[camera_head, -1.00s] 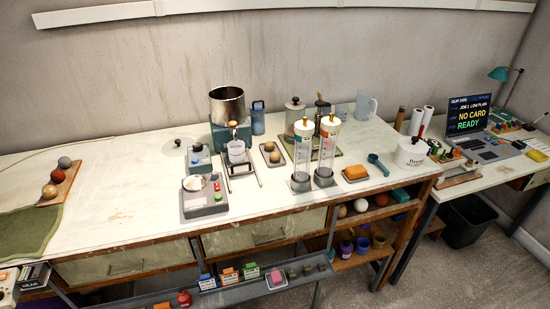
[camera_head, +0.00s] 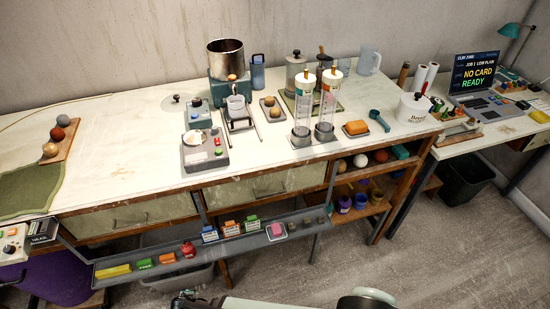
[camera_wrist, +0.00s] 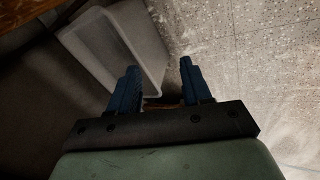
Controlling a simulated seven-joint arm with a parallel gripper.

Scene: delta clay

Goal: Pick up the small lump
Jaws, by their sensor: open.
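Two small tan lumps sit in a dark tray (camera_head: 270,107) on the bench, one behind (camera_head: 269,101) and one in front (camera_head: 275,112). I cannot tell for sure which lump the task means. My gripper (camera_wrist: 158,76) is open and empty in the wrist view, its two blue fingers apart above the floor. In the head view my arm shows at the bottom edge, well in front of and below the bench, far from the tray.
Three balls lie on a wooden board (camera_head: 69,141) at the left. A scale (camera_head: 205,150), a metal pot (camera_head: 226,60) and two clear cylinders (camera_head: 302,112) stand around the tray. A front rail (camera_head: 190,249) holds several small items. A pale bin (camera_wrist: 112,50) stands below my gripper.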

